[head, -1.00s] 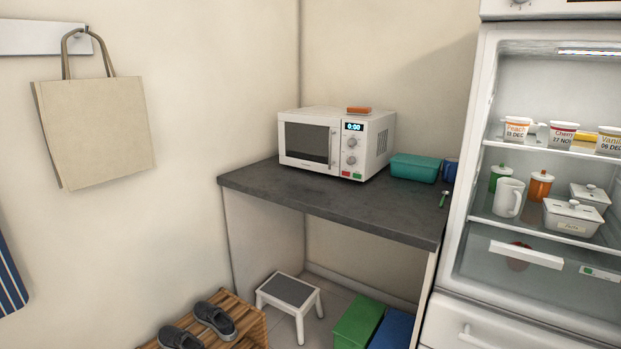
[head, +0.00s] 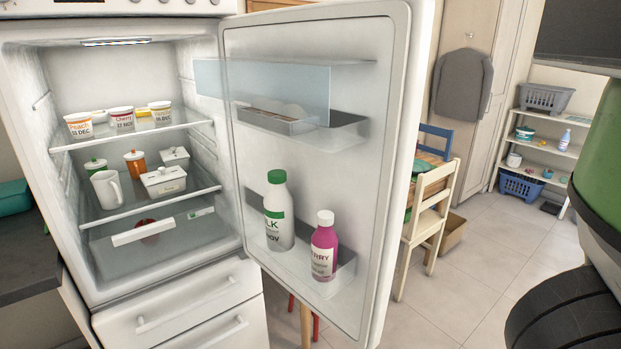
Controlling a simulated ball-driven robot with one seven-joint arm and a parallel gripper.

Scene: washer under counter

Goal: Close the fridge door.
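The fridge (head: 62,215) stands at the left in the head view, its lit inside showing. Its door (head: 300,210) is wide open, hinged on the right side of the fridge, with its inner face toward me. The door shelves hold a white milk bottle (head: 278,215) with a green cap and a pink bottle (head: 324,250) with a white cap. The fridge shelves hold several labelled tubs (head: 120,117), a white mug (head: 107,190), jars and lidded boxes. My gripper is not in view; a green and black part of my own body shows at the right edge.
A dark counter (head: 25,258) is left of the fridge. Closed drawers (head: 190,315) are below the fridge compartment. Behind the door stand a wooden chair (head: 432,215) and a shelf unit (head: 545,145). Tiled floor (head: 470,270) right of the door is clear.

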